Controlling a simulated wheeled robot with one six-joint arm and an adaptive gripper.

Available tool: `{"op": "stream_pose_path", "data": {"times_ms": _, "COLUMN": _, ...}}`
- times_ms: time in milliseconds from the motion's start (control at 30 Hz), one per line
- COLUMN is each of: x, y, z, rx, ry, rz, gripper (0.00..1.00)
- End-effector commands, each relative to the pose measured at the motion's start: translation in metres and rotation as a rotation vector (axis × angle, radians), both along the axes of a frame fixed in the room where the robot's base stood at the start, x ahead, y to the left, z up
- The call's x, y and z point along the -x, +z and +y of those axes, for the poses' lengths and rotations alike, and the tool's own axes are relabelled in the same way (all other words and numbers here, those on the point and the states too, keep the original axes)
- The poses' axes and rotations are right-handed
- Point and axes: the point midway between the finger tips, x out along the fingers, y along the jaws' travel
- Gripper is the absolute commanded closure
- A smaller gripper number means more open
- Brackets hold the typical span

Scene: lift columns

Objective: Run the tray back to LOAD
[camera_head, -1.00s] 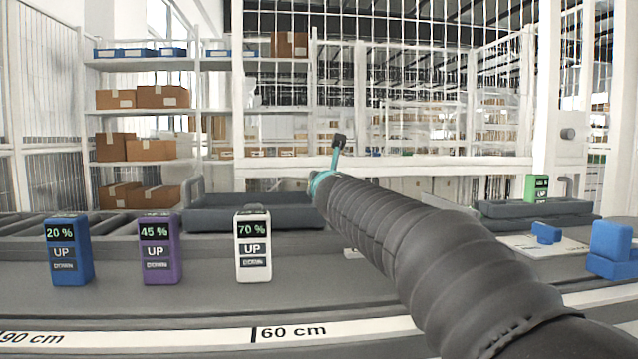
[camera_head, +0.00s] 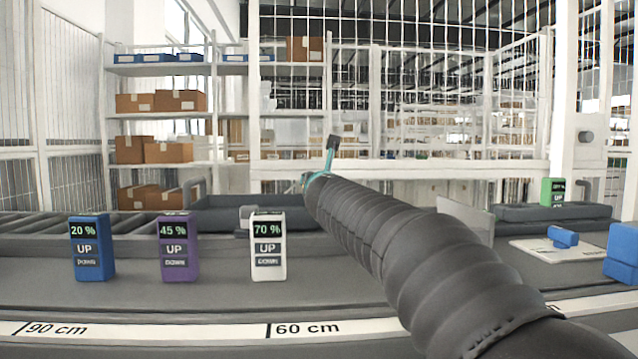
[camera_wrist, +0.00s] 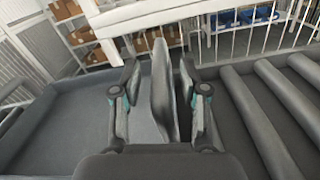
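A dark grey tray (camera_head: 222,208) lies behind the row of small boxes in the head view. A looped bar rises at its left end, and my arm hides its right side. In the wrist view a broad grey tray-like surface with a raised wall (camera_wrist: 50,112) fills the left. My gripper (camera_wrist: 158,82) has its two fingers apart, one on each side of an upright grey piece (camera_wrist: 162,95). A gap shows on its left; contact on its right is unclear. I cannot tell whether this piece belongs to the tray. No LOAD marking is legible.
Blue (camera_head: 91,248), purple (camera_head: 179,249) and white (camera_head: 268,246) boxes showing 20 %, 45 % and 70 % stand in front. Rollers (camera_wrist: 262,115) lie to the right in the wrist view. Another grey tray (camera_head: 530,214) and a green box (camera_head: 551,191) are at right.

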Motion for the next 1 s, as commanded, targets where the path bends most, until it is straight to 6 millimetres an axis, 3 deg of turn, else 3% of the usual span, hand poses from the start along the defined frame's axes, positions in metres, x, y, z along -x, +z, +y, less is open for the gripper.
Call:
{"op": "stream_pose_path", "data": {"times_ms": 333, "x": 0.010, "y": -0.001, "z": 0.000, "rx": 0.000, "ry": 0.001, "rz": 0.001, "gripper": 0.57}}
{"op": "stream_pose_path", "data": {"times_ms": 800, "x": 0.091, "y": 0.000, "z": -0.003, "rx": 0.000, "ry": 0.001, "rz": 0.000, "gripper": 0.57}}
{"op": "stream_pose_path", "data": {"times_ms": 1000, "x": 0.113, "y": -0.001, "z": -0.003, "rx": 0.000, "ry": 0.001, "rz": 0.001, "gripper": 0.57}}
